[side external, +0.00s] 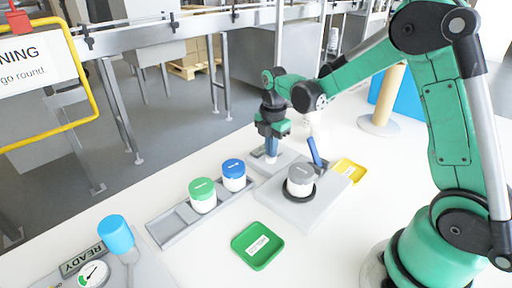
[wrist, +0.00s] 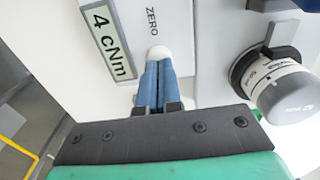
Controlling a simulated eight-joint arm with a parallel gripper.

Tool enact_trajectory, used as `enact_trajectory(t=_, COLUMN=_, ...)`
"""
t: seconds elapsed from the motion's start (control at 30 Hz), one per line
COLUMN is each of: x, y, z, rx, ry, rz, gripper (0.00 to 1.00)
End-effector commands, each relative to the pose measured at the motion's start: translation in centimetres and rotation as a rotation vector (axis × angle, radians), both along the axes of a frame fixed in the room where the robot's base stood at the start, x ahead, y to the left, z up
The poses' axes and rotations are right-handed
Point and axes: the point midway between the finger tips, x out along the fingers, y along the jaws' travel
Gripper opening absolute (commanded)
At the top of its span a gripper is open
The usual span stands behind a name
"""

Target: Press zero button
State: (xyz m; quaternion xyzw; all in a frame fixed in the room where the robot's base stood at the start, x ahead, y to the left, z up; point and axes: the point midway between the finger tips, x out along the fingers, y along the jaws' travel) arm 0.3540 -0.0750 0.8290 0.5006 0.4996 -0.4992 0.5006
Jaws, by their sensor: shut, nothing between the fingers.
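The zero button is a round white knob (wrist: 158,53) below the printed word ZERO (wrist: 152,20) on a light grey panel in the wrist view. My gripper (wrist: 158,72) is shut and empty; its two blue fingers lie side by side with tips at the button's near edge. I cannot tell whether they touch or press it. A display (wrist: 110,44) beside the button reads 4 cNm. In the side view my gripper (side external: 271,155) points down over the back left of the grey device (side external: 282,208); the button cannot be made out there.
A grey-lidded jar (side external: 300,180) sits in a dark ring on the device, close to my gripper; a blue lever (side external: 315,152) stands behind it. A rack (side external: 172,229) holds green-lidded and blue-lidded jars. A green tray (side external: 240,242) and a yellow tray (side external: 357,177) flank the device.

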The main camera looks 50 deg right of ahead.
Motion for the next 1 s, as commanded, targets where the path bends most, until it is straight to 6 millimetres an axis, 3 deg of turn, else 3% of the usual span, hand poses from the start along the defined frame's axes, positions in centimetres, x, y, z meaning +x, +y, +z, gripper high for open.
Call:
enact_trajectory(t=0.33, x=0.0, y=0.0, z=-2.0, rx=-0.001, ry=0.002, rz=0.0, gripper=0.0)
enact_trajectory(t=0.67, x=0.0, y=0.0, z=-1.9, rx=-0.001, ry=0.001, rz=-0.001, gripper=0.0)
enact_trajectory(t=0.83, x=0.1, y=0.0, z=-0.2, rx=-0.001, ry=0.0, rz=-0.001, gripper=0.0)
enact_trajectory(t=1.0, x=0.1, y=0.0, z=3.4, rx=-0.001, ry=0.0, rz=0.0, gripper=0.0)
